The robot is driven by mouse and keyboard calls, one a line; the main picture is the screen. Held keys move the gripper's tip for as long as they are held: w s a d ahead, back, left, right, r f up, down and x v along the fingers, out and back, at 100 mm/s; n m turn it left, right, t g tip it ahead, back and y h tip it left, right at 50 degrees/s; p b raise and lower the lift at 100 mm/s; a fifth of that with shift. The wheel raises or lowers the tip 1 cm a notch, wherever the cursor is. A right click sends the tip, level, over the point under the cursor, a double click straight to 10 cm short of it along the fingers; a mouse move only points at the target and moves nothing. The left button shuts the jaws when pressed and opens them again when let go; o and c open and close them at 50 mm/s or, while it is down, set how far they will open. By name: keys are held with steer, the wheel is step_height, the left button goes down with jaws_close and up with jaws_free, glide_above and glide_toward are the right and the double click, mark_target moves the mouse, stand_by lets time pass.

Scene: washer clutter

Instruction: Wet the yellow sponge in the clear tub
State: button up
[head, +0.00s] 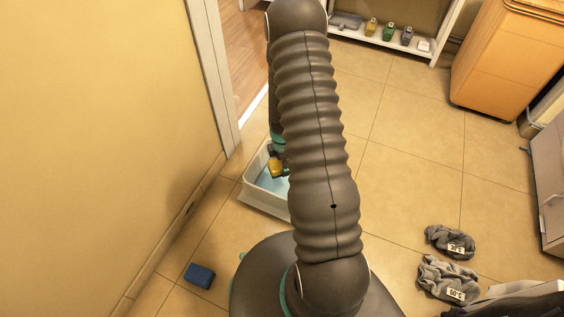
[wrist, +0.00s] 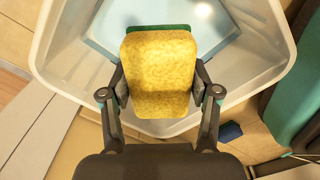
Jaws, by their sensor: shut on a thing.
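My gripper (wrist: 160,88) is shut on the yellow sponge (wrist: 160,65), one finger on each side of it. The sponge has a green layer at its far edge. The clear tub (wrist: 270,45) lies beneath it in the wrist view, with a pale blue area inside that looks like water. In the head view the sponge (head: 275,167) shows over the tub (head: 262,205), near its left part. My arm hides the right part of the tub and most of the gripper. I cannot tell whether the sponge touches the water.
A blue block (head: 200,275) lies on the floor by the left wall. Grey cloths (head: 447,275) with tags lie on the right. A low white shelf (head: 385,42) with small bottles and a wooden cabinet (head: 505,60) stand at the back. The tiled floor between is clear.

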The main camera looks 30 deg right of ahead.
steer(key=shift+f+b, duration=2.8)
steer(key=shift+f, duration=2.45)
steer(key=shift+r+p, duration=4.95)
steer(key=shift+r, duration=3.5)
